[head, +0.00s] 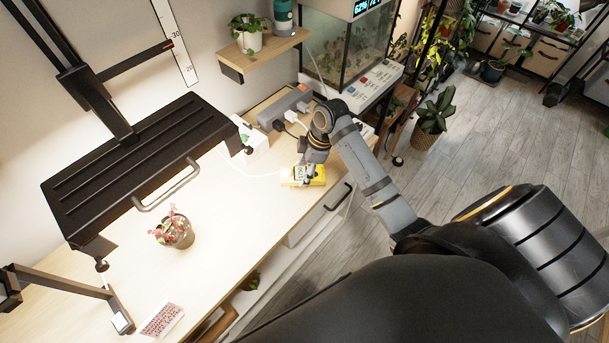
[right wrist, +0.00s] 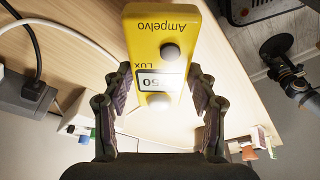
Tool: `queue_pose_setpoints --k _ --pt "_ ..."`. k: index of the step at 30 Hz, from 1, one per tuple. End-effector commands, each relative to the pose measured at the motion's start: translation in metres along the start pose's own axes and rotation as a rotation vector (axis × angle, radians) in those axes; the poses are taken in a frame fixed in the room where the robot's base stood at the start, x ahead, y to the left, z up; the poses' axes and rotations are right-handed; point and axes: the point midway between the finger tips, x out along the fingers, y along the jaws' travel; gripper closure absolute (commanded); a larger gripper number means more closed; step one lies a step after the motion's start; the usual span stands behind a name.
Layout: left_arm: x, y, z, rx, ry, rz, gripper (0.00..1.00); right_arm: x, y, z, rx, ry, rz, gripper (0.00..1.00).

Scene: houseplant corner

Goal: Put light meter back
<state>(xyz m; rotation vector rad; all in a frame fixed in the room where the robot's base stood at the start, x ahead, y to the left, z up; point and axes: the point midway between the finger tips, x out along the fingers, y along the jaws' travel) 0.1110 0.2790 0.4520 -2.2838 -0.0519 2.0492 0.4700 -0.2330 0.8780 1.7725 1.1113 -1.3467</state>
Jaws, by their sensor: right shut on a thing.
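My right gripper (right wrist: 160,108) is shut on the light meter, with one finger along each side. The right gripper also shows in the head view (head: 305,173), pointing down. I cannot tell whether the meter touches the bench. My left gripper is not in view.
A potted pink plant (head: 178,232) stands on the bench (head: 235,225) beneath a black lamp panel (head: 135,165). A grey power strip (head: 285,107) with plugs and cables and a white box (head: 252,138) lie behind my gripper. A wooden shelf (head: 262,52) hangs above. The bench middle is clear.

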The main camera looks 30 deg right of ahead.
Motion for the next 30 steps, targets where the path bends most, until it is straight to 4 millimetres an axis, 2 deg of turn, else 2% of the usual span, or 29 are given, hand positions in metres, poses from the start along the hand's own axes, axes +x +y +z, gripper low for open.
queue_pose_setpoints --k 4,10,21,22,26,30 --pt "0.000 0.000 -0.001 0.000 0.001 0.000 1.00 0.006 0.005 0.001 0.000 0.000 0.000 0.85" --pt "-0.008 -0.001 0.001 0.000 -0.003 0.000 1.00 0.033 0.004 0.009 0.001 -0.002 -0.002 0.85" --pt "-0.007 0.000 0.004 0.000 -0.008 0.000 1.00 0.039 0.005 0.010 -0.001 -0.001 0.000 0.85" --pt "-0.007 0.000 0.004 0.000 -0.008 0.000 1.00 0.038 0.005 0.010 -0.001 -0.001 0.000 0.38" --pt "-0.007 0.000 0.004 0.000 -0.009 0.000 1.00 0.038 0.005 0.010 -0.001 -0.001 0.000 0.20" --pt "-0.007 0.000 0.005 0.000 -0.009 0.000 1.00 0.038 0.005 0.010 -0.001 -0.001 0.000 0.19"
